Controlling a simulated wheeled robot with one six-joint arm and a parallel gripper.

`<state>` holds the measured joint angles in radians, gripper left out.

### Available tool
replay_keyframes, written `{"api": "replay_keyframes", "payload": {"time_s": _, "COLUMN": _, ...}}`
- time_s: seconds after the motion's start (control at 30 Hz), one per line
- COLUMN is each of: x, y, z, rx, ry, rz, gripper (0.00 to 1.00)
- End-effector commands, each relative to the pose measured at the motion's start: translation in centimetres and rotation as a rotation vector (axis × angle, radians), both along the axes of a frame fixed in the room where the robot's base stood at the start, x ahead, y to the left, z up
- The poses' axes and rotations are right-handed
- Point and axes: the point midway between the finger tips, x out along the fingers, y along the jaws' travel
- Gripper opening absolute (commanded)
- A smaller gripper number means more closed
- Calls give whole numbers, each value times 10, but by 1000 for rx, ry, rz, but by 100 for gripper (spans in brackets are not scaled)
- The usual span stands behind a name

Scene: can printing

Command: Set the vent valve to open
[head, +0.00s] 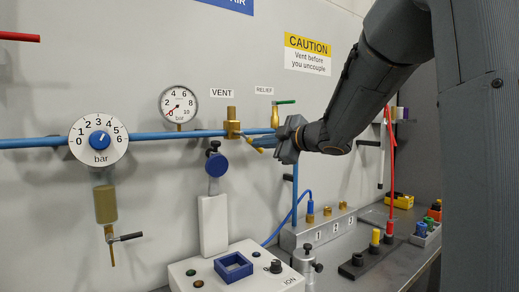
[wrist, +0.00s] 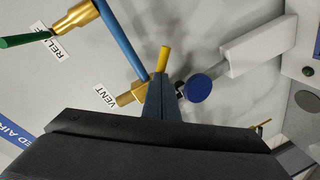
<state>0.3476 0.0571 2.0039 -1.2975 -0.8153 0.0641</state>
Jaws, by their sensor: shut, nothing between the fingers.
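The vent valve (head: 232,124) is a brass fitting on the blue pipe under the VENT label. Its brass body also shows in the wrist view (wrist: 128,97), left of the fingers. Its yellow lever (head: 260,150) slants down and to the right from the body in the head view. In the wrist view the lever's yellow end (wrist: 163,60) sticks out just beyond my fingertips. My gripper (head: 265,142) is shut with nothing held, its fingers right beside the lever and hiding part of it. I cannot tell whether they touch it.
The relief valve (head: 275,117) with a green handle sits close to the right, above my gripper. A pressure gauge (head: 179,104) near zero and a regulator dial (head: 99,138) are to the left. A blue round knob (head: 216,165) stands below left. A grey manifold (head: 322,229) is below.

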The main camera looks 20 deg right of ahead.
Motion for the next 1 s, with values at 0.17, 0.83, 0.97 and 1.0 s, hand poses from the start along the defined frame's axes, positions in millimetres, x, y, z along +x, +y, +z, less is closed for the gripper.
{"api": "replay_keyframes", "payload": {"time_s": 0.17, "x": -15, "y": 0, "z": -11, "rx": -177, "ry": -112, "rz": 12, "gripper": 0}}
{"api": "replay_keyframes", "payload": {"time_s": 0.83, "x": -96, "y": -4, "z": -66, "rx": -1250, "ry": -646, "rz": -24, "gripper": 0}}
{"api": "replay_keyframes", "payload": {"time_s": 0.97, "x": -102, "y": -4, "z": -70, "rx": -1341, "ry": -679, "rz": -31, "gripper": 0}}
{"api": "replay_keyframes", "payload": {"time_s": 1.0, "x": -102, "y": -4, "z": -70, "rx": -1355, "ry": -683, "rz": -32, "gripper": 0}}
